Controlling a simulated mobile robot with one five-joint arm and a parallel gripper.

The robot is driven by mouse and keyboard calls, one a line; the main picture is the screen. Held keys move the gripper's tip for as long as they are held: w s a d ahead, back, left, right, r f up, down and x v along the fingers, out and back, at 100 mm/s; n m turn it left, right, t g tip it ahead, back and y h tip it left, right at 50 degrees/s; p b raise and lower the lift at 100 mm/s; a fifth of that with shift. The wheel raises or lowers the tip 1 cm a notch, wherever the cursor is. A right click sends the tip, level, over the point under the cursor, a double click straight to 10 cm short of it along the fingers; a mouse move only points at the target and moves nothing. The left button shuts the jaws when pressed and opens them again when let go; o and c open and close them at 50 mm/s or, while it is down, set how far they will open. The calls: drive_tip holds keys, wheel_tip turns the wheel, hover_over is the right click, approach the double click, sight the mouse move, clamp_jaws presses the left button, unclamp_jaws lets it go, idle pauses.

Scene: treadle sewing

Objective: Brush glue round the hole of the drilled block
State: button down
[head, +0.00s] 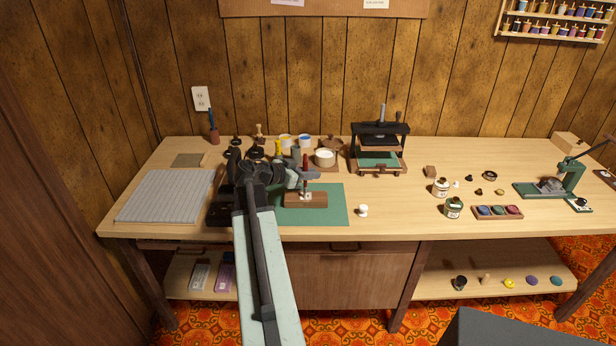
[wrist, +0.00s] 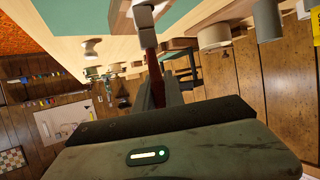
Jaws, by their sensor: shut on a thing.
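The drilled block (head: 306,199), a brown wooden piece, lies on the green mat (head: 335,215) in the head view. My gripper (head: 304,177) is just above it, shut on a brush with a dark red handle (head: 305,160). The brush stands nearly upright, with its lower end at the top of the block. In the wrist view the red handle (wrist: 151,64) runs between my fingers to a pale grey lower part (wrist: 143,16) beside the wooden block (wrist: 118,18). The hole, the bristles and any glue are not clear; I cannot tell whether the bristles touch.
A small white piece (head: 363,210) stands right of the mat. A cream pot (head: 325,157) and a black press (head: 379,148) stand behind. A ribbed grey mat (head: 166,195) lies left. Labelled jars (head: 454,207) stand to the right, with some clear bench between.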

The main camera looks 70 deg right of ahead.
drive_tip(key=shift+s+d, duration=0.35)
drive_tip(key=shift+s, duration=0.5)
drive_tip(key=shift+s+d, duration=0.3)
drive_tip(key=shift+s, duration=0.5)
wheel_tip(320, 180, up, 5)
drive_tip(key=p, duration=0.5)
drive_tip(key=shift+r, duration=0.1)
